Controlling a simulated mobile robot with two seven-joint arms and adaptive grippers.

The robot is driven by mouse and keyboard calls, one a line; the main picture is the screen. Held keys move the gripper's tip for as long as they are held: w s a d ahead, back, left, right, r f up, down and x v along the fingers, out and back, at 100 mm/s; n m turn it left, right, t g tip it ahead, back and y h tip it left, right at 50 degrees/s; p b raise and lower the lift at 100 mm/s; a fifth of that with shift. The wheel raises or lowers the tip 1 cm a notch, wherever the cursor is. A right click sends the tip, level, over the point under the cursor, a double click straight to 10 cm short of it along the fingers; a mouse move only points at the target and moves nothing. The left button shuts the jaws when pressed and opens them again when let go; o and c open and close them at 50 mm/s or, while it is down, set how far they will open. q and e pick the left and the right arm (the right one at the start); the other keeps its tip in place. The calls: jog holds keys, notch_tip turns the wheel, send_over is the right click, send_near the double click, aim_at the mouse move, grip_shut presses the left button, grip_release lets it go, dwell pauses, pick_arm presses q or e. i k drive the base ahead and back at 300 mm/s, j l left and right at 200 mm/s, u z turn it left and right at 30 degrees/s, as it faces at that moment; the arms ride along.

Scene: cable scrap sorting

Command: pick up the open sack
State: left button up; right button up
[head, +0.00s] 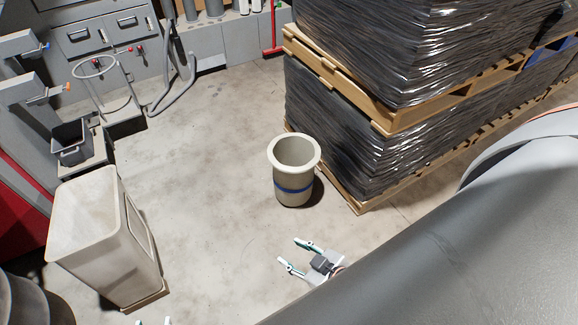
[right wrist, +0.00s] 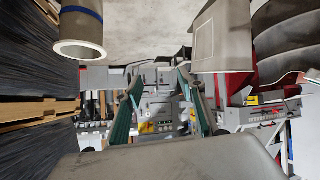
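The open sack (head: 294,188) stands upright on the floor near the middle of the head view. It is beige, round and open-topped, with a rolled rim and a blue band. My right gripper (head: 296,254) is below it in the picture, open and empty, apart from the sack. In the right wrist view the sack (right wrist: 80,28) shows upside down at the upper left, outside the spread fingers (right wrist: 158,84). Only two fingertips of my left gripper (head: 153,322) show at the bottom edge of the head view, spread apart. The rest of it is out of view.
A tall beige container (head: 90,220) stands on a small pallet at the left. Black-wrapped pallet loads (head: 350,130) stand close behind the sack on the right. A wire ring stand (head: 97,68) and grey cabinets (head: 100,35) are at the back left. The floor (head: 215,180) between is clear.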

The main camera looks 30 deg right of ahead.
aim_at(294, 157)
jog(key=i+l, duration=0.25)
jog(key=i, duration=0.2)
jog(key=i+l, duration=0.25)
jog(key=i, duration=0.2)
jog(key=i+l+z, duration=0.1)
jog(key=z, duration=0.25)
jog(key=i+z, duration=0.4)
jog(key=z, duration=1)
